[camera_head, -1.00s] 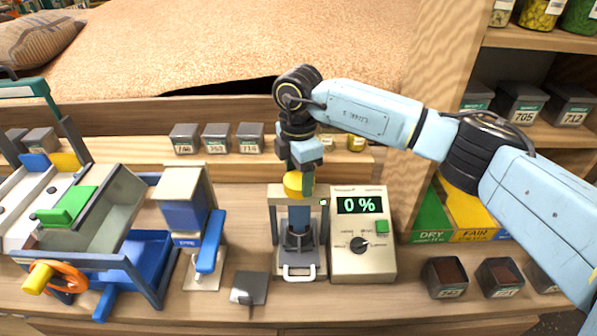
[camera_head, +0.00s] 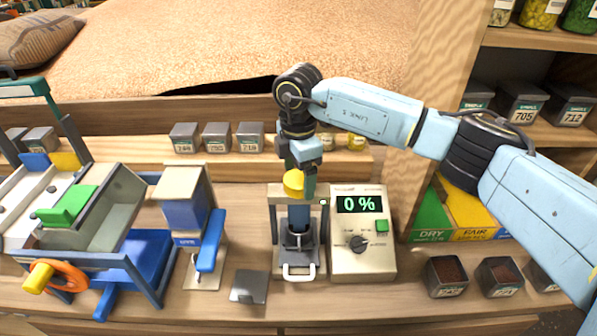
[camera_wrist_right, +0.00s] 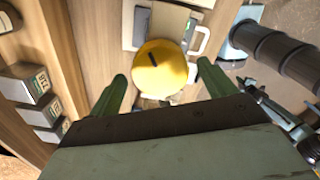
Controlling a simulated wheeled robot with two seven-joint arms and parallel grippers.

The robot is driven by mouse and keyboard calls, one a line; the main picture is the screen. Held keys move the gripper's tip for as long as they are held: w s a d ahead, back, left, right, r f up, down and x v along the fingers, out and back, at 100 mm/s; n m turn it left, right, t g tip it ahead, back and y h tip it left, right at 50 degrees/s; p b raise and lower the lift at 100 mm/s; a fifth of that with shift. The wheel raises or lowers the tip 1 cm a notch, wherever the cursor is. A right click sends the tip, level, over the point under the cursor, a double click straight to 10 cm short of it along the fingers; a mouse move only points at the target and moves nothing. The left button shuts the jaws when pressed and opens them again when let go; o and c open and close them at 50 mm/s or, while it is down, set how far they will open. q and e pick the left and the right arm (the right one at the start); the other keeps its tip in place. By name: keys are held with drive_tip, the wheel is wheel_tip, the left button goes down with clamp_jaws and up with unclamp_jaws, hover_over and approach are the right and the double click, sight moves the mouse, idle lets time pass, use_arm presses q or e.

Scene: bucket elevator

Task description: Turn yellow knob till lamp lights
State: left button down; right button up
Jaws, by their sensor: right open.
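The yellow knob (camera_head: 293,184) sits on top of an upright press (camera_head: 274,225) with a blue-grey cylinder and a white handle at its foot. My right gripper (camera_head: 301,178) points down at the knob from above. In the right wrist view the round yellow knob (camera_wrist_right: 162,70), with a short dark mark on top, lies between my two spread green fingertips (camera_wrist_right: 165,84). There is a gap on each side, so the gripper is open. A small lamp-like part (camera_head: 323,202) is at the press's upper right; I cannot tell if it is lit. My left gripper is out of view.
A meter box (camera_head: 361,262) reading "0 %" stands just right of the press. A blue-levered device (camera_head: 183,215) and a tilted hopper (camera_head: 115,225) stand left. A grey plate (camera_head: 249,286) lies in front. Open bins (camera_head: 445,275) are at right, a grain bed behind.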

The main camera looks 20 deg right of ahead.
sight(298, 178)
wheel_tip(298, 178, up, 13)
drive_tip(key=shift+r+b, duration=0.2)
drive_tip(key=shift+b, duration=0.15)
